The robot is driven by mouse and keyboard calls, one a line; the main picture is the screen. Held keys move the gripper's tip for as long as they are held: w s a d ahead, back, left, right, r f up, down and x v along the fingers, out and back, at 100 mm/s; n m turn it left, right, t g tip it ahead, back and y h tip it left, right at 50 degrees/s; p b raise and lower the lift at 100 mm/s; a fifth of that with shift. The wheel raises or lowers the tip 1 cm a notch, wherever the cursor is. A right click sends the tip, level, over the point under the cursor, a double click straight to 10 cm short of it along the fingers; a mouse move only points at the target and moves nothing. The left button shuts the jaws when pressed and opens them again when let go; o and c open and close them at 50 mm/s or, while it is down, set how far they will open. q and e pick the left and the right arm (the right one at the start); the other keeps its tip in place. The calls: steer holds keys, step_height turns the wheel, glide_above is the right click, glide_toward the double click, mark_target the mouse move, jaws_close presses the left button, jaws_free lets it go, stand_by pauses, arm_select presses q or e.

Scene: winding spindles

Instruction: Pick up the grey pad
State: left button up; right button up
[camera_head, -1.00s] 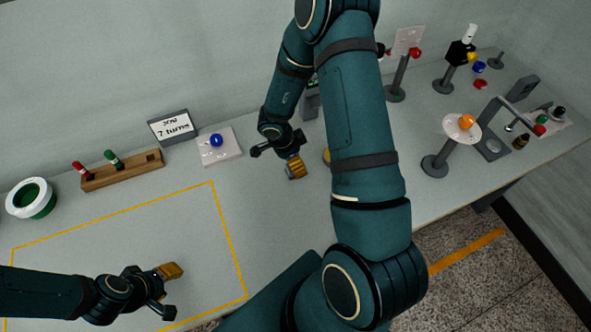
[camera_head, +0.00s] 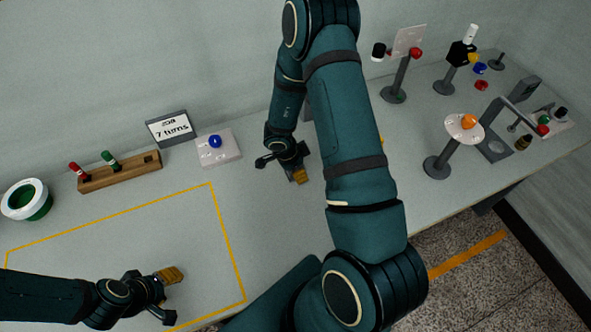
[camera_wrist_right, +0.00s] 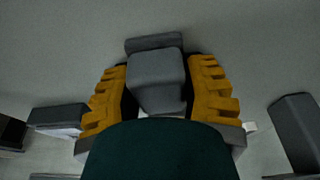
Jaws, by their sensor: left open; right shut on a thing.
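In the right wrist view a grey block, which I take for the grey pad (camera_wrist_right: 157,80), sits between the two orange fingers of my right gripper (camera_wrist_right: 160,92). The fingers are shut on its sides. A flat grey piece shows just behind its far end; I cannot tell if it is part of it. In the head view my right gripper (camera_head: 298,174) is over the table behind my right arm, and the pad cannot be made out there. My left gripper (camera_head: 172,281) is open and empty over the yellow-outlined area at the front left.
A "7 turns" sign (camera_head: 170,128), a white plate with a blue knob (camera_head: 215,142), a wooden rack (camera_head: 120,172) and a green-white ring (camera_head: 27,200) line the back left. Stands, including one with a white disc (camera_head: 462,128), fill the right. The outlined area (camera_head: 120,235) is mostly clear.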

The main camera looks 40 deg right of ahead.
arm_select(q)
step_height(320, 180, up, 4)
steer(key=p, duration=0.3)
steer(key=shift+f, duration=0.2)
arm_select(e)
step_height(320, 180, up, 10)
arm_select(q)
steer(key=shift+a, duration=0.1)
arm_select(e)
steer(key=o, duration=0.4)
steer(key=c, duration=0.3)
